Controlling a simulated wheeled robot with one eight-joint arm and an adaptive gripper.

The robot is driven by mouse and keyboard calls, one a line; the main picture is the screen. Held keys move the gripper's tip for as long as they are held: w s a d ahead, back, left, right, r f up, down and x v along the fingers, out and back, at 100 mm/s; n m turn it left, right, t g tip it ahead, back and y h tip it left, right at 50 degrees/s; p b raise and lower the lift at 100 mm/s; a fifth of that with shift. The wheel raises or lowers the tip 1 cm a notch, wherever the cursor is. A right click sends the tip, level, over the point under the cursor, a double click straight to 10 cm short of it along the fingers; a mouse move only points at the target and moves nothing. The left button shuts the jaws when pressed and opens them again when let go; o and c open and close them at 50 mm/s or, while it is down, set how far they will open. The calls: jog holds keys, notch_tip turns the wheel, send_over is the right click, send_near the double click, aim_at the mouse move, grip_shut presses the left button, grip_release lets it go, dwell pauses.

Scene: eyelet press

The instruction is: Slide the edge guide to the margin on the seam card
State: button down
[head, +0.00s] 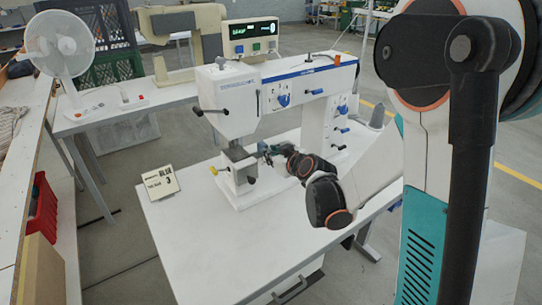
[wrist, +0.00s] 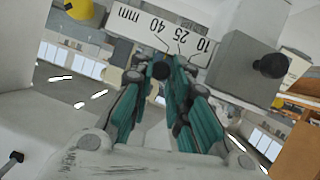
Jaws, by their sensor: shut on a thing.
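The seam card (head: 158,183) stands tilted on the white table left of the press; its small print is mostly too small to read, with a "3" at the bottom. My gripper (head: 266,150) reaches in from the right at the press's lower working head. In the wrist view, its teal fingers (wrist: 163,75) are closed on a small round black knob (wrist: 160,70), which I take to be the edge guide's. Just beyond the fingertips is a white scale (wrist: 160,32) marked mm, 40, 25 and 10. The rest of the guide and its exact reading are hidden.
The white press (head: 240,100) with blue and black knobs stands on the table (head: 190,235). A grey block with a black knob (wrist: 269,65) is right of my fingers in the wrist view. The table front is clear. A fan (head: 62,45) stands at the back left.

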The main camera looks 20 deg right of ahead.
jog(key=c, duration=1.8)
grip_release()
jog(key=shift+d, duration=0.25)
jog(key=shift+w, duration=0.1)
jog(key=v, duration=1.2)
jog(key=shift+a, duration=0.1)
